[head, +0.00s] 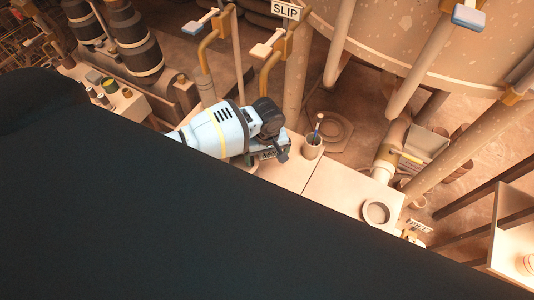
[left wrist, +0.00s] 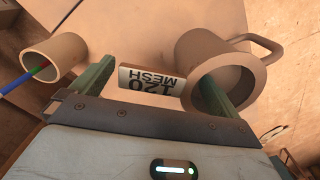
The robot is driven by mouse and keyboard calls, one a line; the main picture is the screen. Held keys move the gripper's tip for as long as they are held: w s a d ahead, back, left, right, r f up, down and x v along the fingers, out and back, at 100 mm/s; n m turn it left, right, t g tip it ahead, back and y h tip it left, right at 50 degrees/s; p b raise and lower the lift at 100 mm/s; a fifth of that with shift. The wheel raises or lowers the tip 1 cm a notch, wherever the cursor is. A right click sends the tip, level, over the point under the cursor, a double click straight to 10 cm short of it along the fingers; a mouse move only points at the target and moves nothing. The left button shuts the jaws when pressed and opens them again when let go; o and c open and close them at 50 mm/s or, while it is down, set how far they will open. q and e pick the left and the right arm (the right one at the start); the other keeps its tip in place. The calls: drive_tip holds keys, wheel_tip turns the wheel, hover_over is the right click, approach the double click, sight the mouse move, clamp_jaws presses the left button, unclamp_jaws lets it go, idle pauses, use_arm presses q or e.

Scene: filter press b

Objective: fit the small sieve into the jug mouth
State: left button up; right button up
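My left gripper (head: 278,154) points down at the bench. In the left wrist view its two green fingers (left wrist: 152,85) are apart, with a small plate marked "120 MESH" (left wrist: 152,82) showing between them and a gap on each side. The plate also shows in the head view (head: 268,154). The jug (left wrist: 199,53), tan with a handle, is at the right in the wrist view, and the right finger overlaps its round mouth. I cannot tell whether that finger is inside. In the head view my gripper mostly hides the jug. No sieve is clearly recognisable. My right gripper is not in view.
A cup (left wrist: 62,53) with pens stands beside the left finger, also in the head view (head: 312,146). A pale ring-shaped vessel (head: 377,213) stands farther right on the bench (head: 335,190). Pipes and a big tank rise behind. A large dark shape covers the lower left.

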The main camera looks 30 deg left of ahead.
use_arm(q)
wheel_tip(320, 180, up, 12)
drive_tip(key=p, duration=0.2)
drive_tip(key=shift+r, duration=0.15)
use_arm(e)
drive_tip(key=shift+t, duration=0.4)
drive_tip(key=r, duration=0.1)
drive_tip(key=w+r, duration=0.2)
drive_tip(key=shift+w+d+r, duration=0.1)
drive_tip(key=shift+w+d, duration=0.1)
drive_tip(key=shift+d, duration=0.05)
